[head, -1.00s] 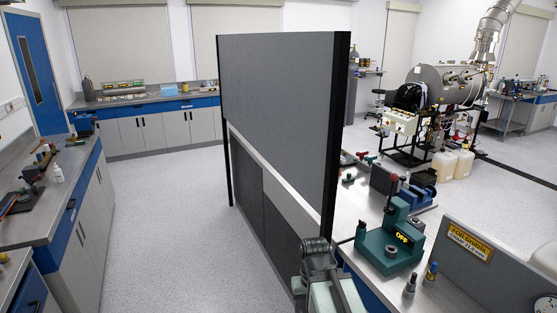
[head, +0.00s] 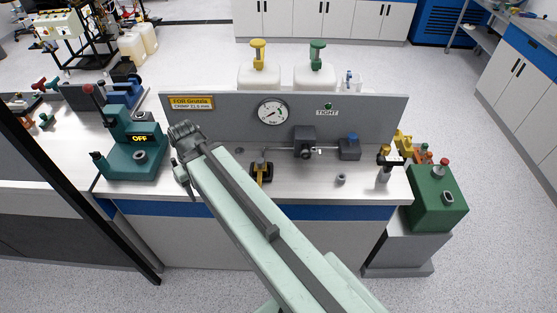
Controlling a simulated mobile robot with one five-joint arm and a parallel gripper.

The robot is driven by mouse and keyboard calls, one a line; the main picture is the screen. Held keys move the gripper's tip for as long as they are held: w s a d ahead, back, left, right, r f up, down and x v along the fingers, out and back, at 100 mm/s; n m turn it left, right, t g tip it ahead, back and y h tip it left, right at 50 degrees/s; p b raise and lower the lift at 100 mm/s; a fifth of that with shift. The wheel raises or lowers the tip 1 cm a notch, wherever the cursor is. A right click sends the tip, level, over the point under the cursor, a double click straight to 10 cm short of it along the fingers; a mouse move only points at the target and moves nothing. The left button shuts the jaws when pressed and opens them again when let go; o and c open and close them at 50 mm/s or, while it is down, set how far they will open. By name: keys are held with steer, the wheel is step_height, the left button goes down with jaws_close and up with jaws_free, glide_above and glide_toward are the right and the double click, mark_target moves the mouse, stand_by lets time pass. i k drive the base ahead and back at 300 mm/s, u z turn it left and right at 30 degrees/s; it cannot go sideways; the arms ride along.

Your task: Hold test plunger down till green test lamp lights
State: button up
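A grey panel (head: 220,120) stands at the back of the bench. It carries a round dial gauge (head: 272,112) and a TIGHT label (head: 327,113) with a small dark green lamp (head: 328,104) just above it; I cannot make out a glow. Below is a grey block fixture (head: 305,142) with a rod to a blue-topped block (head: 349,147). A small black and yellow device (head: 262,171) stands in front. I cannot tell which part is the test plunger. My gripper (head: 184,148) is over the bench's left part, beside the teal press; its fingers are unclear.
A teal press (head: 135,140) marked OFF stands left. A green machine (head: 437,195) stands at the bench's right end, near a yellow-topped tool (head: 397,146). Two white jugs with yellow and green pumps (head: 259,70) are behind the panel. A dark partition post (head: 75,200) rises at left.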

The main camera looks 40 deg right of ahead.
mark_target(353, 138)
steer(key=z, duration=0.15)
steer(key=k, duration=0.5)
steer(key=z, duration=2.15)
steer(key=k, duration=0.65)
steer(key=u, duration=0.9)
steer(key=i, duration=0.95)
steer(key=z, duration=0.55)
steer(key=k, duration=0.1)
steer(key=u, duration=0.25)
